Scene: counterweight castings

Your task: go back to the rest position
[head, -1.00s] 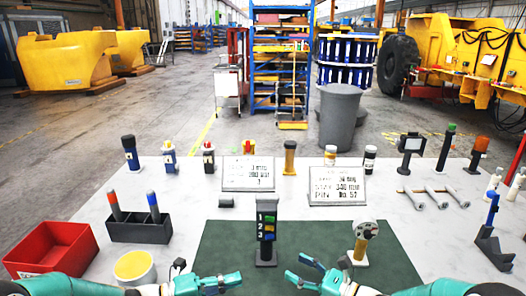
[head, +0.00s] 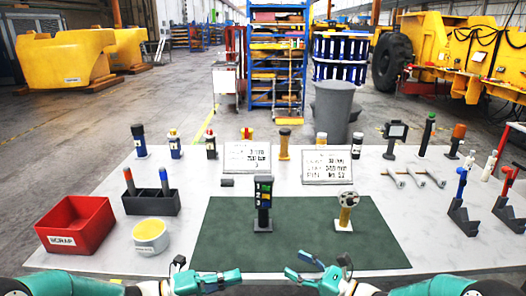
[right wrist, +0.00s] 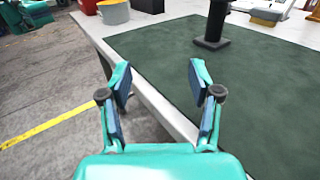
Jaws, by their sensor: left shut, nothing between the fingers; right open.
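My left gripper (head: 208,280) is at the bottom of the head view, before the table's front edge, shut and empty. My right gripper (head: 310,268) is to its right, also by the front edge. It is open and empty, and the right wrist view shows its two fingers (right wrist: 158,85) spread apart with floor and table edge between them. Neither gripper touches anything on the table.
The white table (head: 105,235) carries a green mat (head: 310,250) with a black numbered post (head: 263,205) and a yellow-stemmed stand (head: 346,212).

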